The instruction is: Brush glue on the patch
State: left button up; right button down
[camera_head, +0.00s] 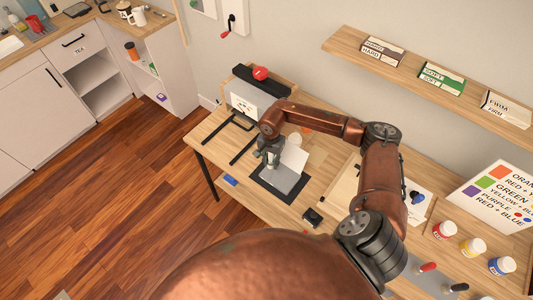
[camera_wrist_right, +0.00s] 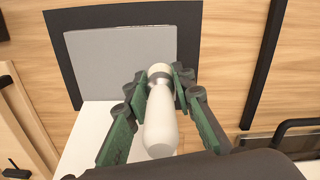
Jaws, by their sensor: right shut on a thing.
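My right gripper (camera_head: 270,160) is over the black mat (camera_head: 265,190) on the desk. In the wrist view its green-padded fingers (camera_wrist_right: 158,88) are shut on a pale, bulb-shaped handle, which I take to be the glue brush (camera_wrist_right: 160,125). Its working end is hidden or faces away, so I cannot tell whether it touches anything. A flat grey rectangle, likely the patch (camera_head: 284,180), lies on the mat; it also shows in the wrist view (camera_wrist_right: 120,52). My left gripper is not in view.
Paint jars (camera_head: 473,247) and a colour chart (camera_head: 492,197) stand at the right. A small black object (camera_head: 313,217) and a blue block (camera_head: 230,180) lie near the desk's front edge. A shelf with boxes (camera_head: 442,78) hangs above. Black bars (camera_head: 243,150) lie left of the mat.

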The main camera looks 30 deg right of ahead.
aim_at(271, 158)
notch_tip(271, 158, up, 2)
jog(key=shift+s+r+p, duration=0.1)
jog(key=shift+r+p, duration=0.15)
jog(key=shift+p, duration=0.05)
jog(key=shift+r, duration=0.4)
jog(key=shift+r+p, duration=0.9)
jog(key=shift+r, duration=0.75)
